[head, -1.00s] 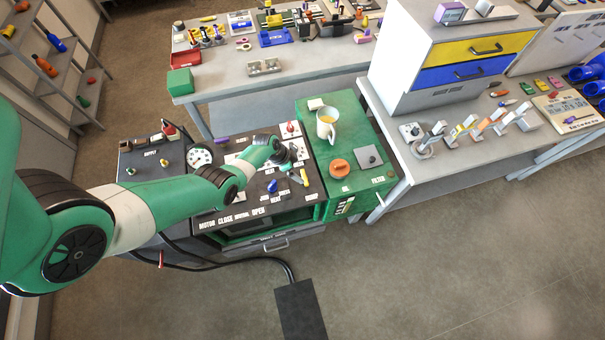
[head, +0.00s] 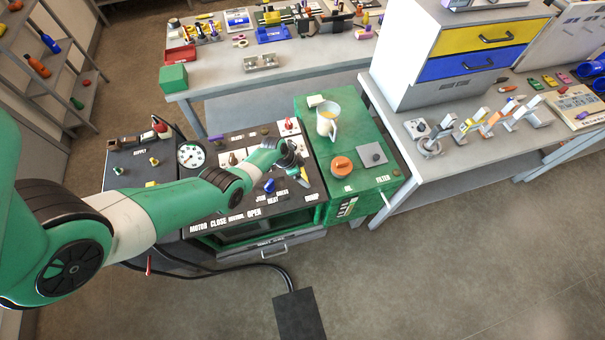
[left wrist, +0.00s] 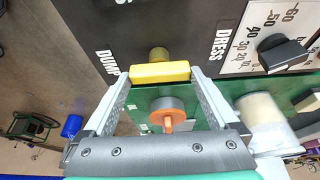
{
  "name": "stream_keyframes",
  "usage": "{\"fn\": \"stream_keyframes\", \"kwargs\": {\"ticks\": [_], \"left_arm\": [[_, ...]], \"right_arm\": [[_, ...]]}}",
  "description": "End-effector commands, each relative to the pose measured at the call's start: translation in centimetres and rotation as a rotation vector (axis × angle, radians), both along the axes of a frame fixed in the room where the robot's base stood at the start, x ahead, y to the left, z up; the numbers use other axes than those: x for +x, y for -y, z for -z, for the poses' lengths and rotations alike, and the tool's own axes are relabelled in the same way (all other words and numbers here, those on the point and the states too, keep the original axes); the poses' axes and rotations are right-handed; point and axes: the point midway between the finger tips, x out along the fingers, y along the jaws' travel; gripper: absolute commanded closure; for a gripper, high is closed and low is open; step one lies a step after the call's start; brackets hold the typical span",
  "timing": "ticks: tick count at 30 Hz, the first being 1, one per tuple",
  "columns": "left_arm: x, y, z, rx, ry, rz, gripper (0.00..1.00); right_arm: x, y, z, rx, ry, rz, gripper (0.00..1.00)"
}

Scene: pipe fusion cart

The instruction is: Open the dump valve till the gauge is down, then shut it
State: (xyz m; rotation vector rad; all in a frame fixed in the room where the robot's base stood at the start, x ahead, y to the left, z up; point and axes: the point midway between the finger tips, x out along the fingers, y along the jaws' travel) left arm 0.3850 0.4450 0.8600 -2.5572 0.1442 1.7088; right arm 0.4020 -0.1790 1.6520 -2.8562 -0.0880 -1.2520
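The dump valve's yellow bar handle (left wrist: 160,72) lies between my left gripper's fingertips (left wrist: 161,77) in the left wrist view. The fingers meet both ends of the bar with no clear gap, and the "DUMP" label is beside it. In the head view my left gripper (head: 294,160) is over the right part of the black control panel and hides most of the handle. The round white pressure gauge (head: 190,155) is on the panel's left part; its needle is too small to read. My right gripper is not in view.
A blue knob (head: 269,185) is left of the gripper. The green cabinet (head: 350,195) on the right bears a jug (head: 327,121) and an orange cap (head: 342,166). In the left wrist view a black dial knob (left wrist: 283,52) is near the right finger.

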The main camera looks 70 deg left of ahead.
Motion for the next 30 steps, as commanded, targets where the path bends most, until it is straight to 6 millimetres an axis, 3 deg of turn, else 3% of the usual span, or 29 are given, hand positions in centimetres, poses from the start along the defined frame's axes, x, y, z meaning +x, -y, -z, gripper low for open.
{"fn": "stream_keyframes", "kwargs": {"ticks": [1,4,12,20,21,30], "left_arm": [[-0.01,0.00,0.01,0.000,0.000,0.000,0.47],[-0.01,0.00,0.02,0.000,0.000,0.000,0.62],[-0.04,0.14,-0.02,0.000,-0.001,-0.113,0.62],[-0.02,0.09,0.04,0.000,0.000,-0.120,0.62],[-0.02,0.09,0.04,0.000,0.000,-0.120,0.00],[-0.10,0.06,-0.39,0.000,0.000,-0.120,0.00]], "right_arm": [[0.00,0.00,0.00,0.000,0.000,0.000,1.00],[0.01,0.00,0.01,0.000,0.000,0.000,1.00],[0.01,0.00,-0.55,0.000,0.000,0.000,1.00],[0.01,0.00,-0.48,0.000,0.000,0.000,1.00],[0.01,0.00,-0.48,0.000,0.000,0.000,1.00],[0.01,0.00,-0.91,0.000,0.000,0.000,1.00]]}}
